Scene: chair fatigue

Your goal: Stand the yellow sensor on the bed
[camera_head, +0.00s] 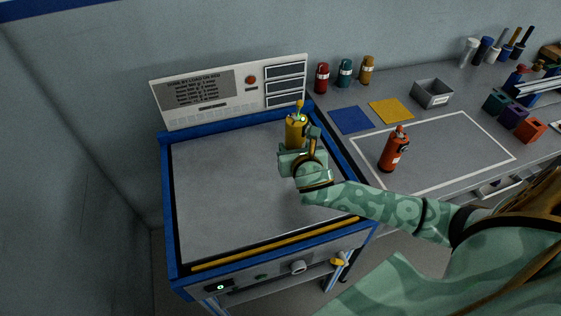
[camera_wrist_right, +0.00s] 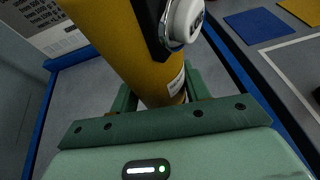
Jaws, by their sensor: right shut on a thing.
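The yellow sensor (camera_head: 296,131) is a yellow cylinder with a thin yellow top and a dark clip carrying a round white part. My right gripper (camera_head: 301,158) is shut on it over the right part of the bed. In the right wrist view the yellow sensor (camera_wrist_right: 135,50) rises from between the green jaws (camera_wrist_right: 160,100), and its base is hidden by the gripper. I cannot tell whether it touches the bed. The bed (camera_head: 225,195) is a flat grey surface in a blue frame, otherwise bare. My left gripper is not in view.
An upright panel (camera_head: 210,92) with a notice and a red button stands behind the bed. On the grey bench to the right are an orange-red sensor (camera_head: 394,149), a blue mat (camera_head: 350,120), a yellow mat (camera_head: 391,111), a grey bin (camera_head: 433,93) and several small bottles (camera_head: 345,72).

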